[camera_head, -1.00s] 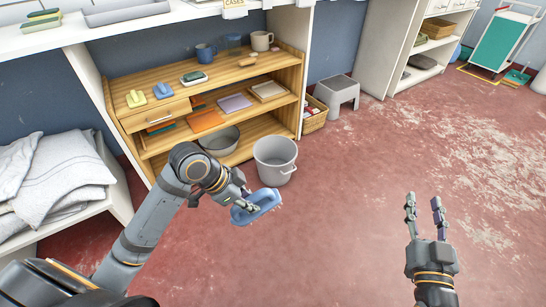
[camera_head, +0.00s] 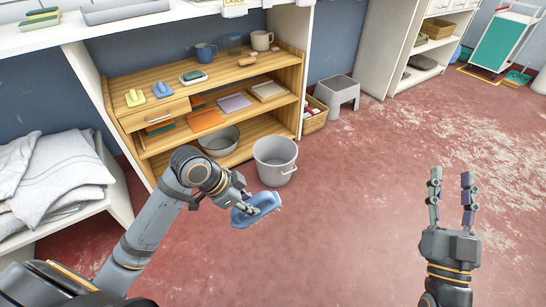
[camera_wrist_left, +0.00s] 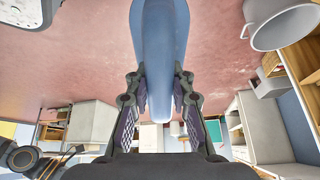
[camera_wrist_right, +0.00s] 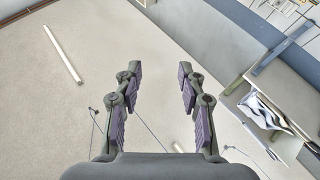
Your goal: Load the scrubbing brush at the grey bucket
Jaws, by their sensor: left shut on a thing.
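The blue scrubbing brush (camera_head: 262,207) is held by my left gripper (camera_head: 250,209), which is shut on it. The brush is in front of and a little below the grey bucket in the head view, apart from it. In the left wrist view the brush (camera_wrist_left: 160,60) runs between the two fingers. The grey bucket (camera_head: 275,163) stands upright on the floor in front of the wooden shelf; it also shows at the upper right of the left wrist view (camera_wrist_left: 282,24). My right gripper (camera_head: 451,200) is open and empty over the floor at the right; its fingers stand apart in the right wrist view (camera_wrist_right: 160,95).
The wooden shelf (camera_head: 190,90) behind the bucket holds mugs, brushes and coloured pads. A metal bowl (camera_head: 219,141) sits at its bottom. A grey stool (camera_head: 337,95) and a basket (camera_head: 314,116) stand to the right. Folded grey cloths (camera_head: 55,175) lie at left. The red floor is clear.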

